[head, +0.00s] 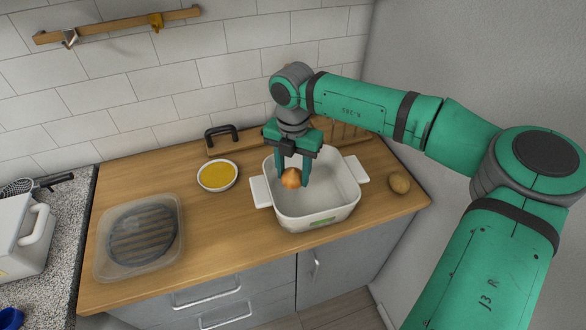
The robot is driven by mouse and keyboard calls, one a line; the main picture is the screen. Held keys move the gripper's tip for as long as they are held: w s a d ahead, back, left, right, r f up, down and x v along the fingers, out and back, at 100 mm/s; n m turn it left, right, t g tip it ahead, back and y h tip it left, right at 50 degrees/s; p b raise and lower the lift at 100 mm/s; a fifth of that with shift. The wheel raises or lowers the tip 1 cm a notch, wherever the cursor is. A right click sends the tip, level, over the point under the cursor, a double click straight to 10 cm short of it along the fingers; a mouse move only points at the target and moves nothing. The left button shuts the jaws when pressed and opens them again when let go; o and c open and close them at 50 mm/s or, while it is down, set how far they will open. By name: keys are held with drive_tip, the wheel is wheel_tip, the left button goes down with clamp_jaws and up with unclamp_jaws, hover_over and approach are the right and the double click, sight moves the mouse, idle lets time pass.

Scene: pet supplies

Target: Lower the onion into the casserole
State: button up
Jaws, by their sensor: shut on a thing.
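The onion (291,178) is round and orange-brown. My gripper (292,177) points down and is shut on it, with a green finger on either side. The casserole (318,218) is a white, deep, open dish with a handle tab on its left and right sides. It stands on the wooden counter. The onion appears within the casserole's opening in the picture; I cannot tell how far it is above the floor of the dish. The visible part of the casserole's inside looks empty.
A brown round item (399,182) lies right of the casserole. A bowl of yellow food (217,176) stands to its left, and a clear container (140,238) farther left. A wooden board (338,130) is behind. The wooden counter (225,230) is bare at front left of the casserole.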

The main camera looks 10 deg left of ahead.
sight(293, 182)
drive_tip(key=shift+w+f, duration=0.1)
drive_tip(key=shift+f, duration=1.65)
drive_tip(key=shift+a, duration=0.15)
drive_tip(key=shift+f, duration=0.3)
drive_tip(key=shift+f, duration=1)
idle(0.4)
drive_tip(key=o, duration=1.2)
drive_tip(key=shift+d, duration=0.2)
